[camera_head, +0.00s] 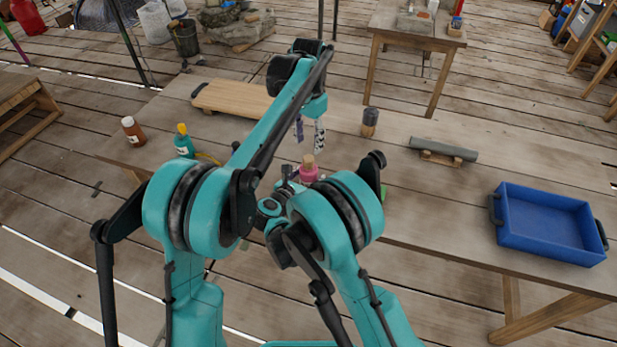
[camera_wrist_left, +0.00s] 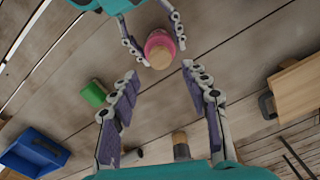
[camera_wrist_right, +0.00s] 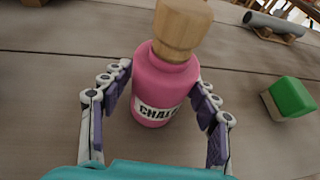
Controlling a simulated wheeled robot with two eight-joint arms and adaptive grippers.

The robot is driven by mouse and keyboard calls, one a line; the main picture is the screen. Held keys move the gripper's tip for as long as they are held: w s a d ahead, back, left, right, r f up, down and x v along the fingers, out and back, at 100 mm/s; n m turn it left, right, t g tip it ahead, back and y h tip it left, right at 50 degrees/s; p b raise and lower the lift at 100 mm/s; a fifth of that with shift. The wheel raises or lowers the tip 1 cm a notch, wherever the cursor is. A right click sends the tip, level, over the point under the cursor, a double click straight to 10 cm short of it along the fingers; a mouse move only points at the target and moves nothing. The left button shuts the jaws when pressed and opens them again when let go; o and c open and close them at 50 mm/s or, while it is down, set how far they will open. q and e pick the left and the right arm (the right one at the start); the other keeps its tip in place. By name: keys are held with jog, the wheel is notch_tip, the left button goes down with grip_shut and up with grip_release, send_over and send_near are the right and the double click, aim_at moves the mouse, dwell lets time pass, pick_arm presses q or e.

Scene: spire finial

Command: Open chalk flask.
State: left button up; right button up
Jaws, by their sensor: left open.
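The chalk flask is a pink bottle (camera_head: 309,175) with a white label reading CHALK and a wooden stopper (camera_head: 309,160) in its neck. It shows large in the right wrist view (camera_wrist_right: 160,85), with its stopper (camera_wrist_right: 180,28) at the top. My right gripper (camera_wrist_right: 165,88) has its fingers on both sides of the flask body and appears shut on it. In the left wrist view the flask (camera_wrist_left: 158,57) is seen from above, between the right fingers. My left gripper (camera_head: 309,138) is open and empty, pointing down above and beyond the flask in the head view.
A green block (camera_wrist_right: 288,97) lies right of the flask. A dark jar with a wooden top (camera_head: 370,122), a grey cylinder on a wooden rest (camera_head: 443,149) and a blue tray (camera_head: 545,252) stand to the right. A yellow-capped teal bottle (camera_head: 184,143), brown bottle (camera_head: 133,131) and wooden board (camera_head: 235,97) are left.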

aim_at(309, 158)
jog(key=c, duration=1)
pick_arm(q)
jog(key=shift+o, duration=0.8)
pick_arm(e)
grip_shut()
pick_arm(q)
notch_tip(309, 158, down, 8)
jog(key=m, duration=0.4)
jog(key=shift+r, duration=0.15)
grip_shut()
jog(key=shift+r, duration=0.15)
jog(key=shift+r, duration=1)
